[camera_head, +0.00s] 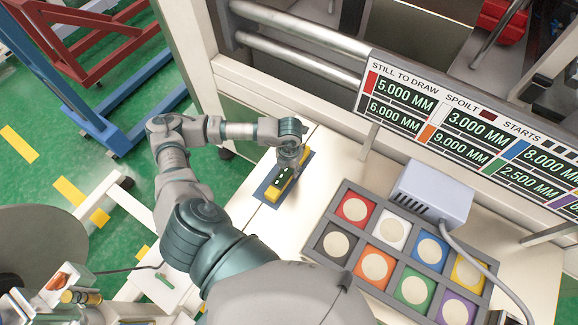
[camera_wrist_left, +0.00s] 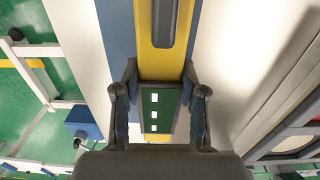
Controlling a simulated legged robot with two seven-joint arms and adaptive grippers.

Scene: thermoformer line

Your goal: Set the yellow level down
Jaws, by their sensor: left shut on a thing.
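The yellow level (camera_head: 279,188) has a dark green panel with white marks on top. In the left wrist view the level (camera_wrist_left: 145,60) runs away from me between the fingers. My left gripper (camera_head: 292,160) comes down over the far part of the level; its two fingers (camera_wrist_left: 160,100) are shut on the sides of it. A blue mat (camera_head: 264,188) lies under the level on the pale table, and also shows in the wrist view (camera_wrist_left: 119,30). I cannot tell whether the level touches the mat or is slightly above it. My right gripper is out of view.
A grey tray (camera_head: 327,214) of coloured squares with round pale discs stands right of the mat. A grey box (camera_head: 432,192) with a cable sits behind it. A display board (camera_head: 470,130) and machine frame (camera_head: 290,92) border the table's back.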

